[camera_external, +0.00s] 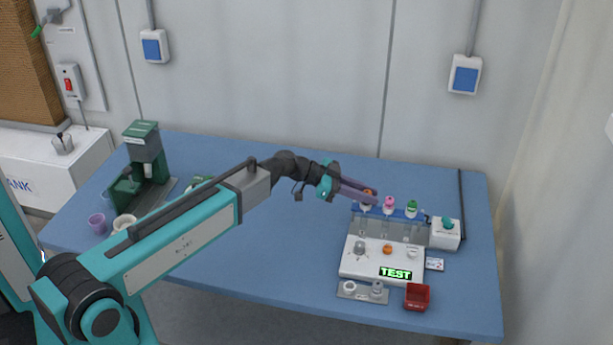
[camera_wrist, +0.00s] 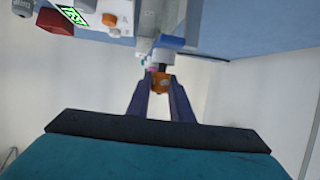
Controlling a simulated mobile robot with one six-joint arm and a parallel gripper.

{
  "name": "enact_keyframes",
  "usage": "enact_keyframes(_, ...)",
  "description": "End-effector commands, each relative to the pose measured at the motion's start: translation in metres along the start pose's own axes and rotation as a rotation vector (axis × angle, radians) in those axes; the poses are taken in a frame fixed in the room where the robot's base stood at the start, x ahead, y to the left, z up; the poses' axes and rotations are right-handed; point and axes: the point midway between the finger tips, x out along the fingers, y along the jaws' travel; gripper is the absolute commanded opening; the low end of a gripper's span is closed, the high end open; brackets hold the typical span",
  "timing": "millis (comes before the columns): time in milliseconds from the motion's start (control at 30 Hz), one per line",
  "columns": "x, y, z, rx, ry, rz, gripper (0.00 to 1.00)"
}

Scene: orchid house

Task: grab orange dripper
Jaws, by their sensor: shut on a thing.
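The orange dripper (camera_wrist: 160,84) sits between the fingertips of my gripper (camera_wrist: 160,90) in the wrist view, which shows the scene upside down. My gripper is shut on it. In the external view the orange top of the dripper (camera_external: 369,191) shows at the left end of a blue rack (camera_external: 398,212), mostly hidden behind the purple fingers. A pink-capped dripper (camera_external: 389,204) and a green-capped dripper (camera_external: 411,208) stand in the rack to its right. I cannot tell whether the orange dripper is still seated in the rack.
A white test device (camera_external: 375,270) with a lit TEST display stands below the rack. A red bin (camera_external: 417,297) and a grey holder (camera_external: 350,292) are in front. A white box (camera_external: 445,235) stands right of the rack. A green machine (camera_external: 146,150) is at the table's left.

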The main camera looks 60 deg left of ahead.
Motion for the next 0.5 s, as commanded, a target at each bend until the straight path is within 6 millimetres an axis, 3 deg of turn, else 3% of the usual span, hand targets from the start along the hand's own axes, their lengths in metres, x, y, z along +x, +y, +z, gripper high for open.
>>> enact_keyframes(267, -0.008, 0.000, -0.019, 0.003, 0.001, 0.000, 0.00)
enact_keyframes(500, -0.026, 0.019, -0.015, 0.001, 0.001, 0.000, 0.00)
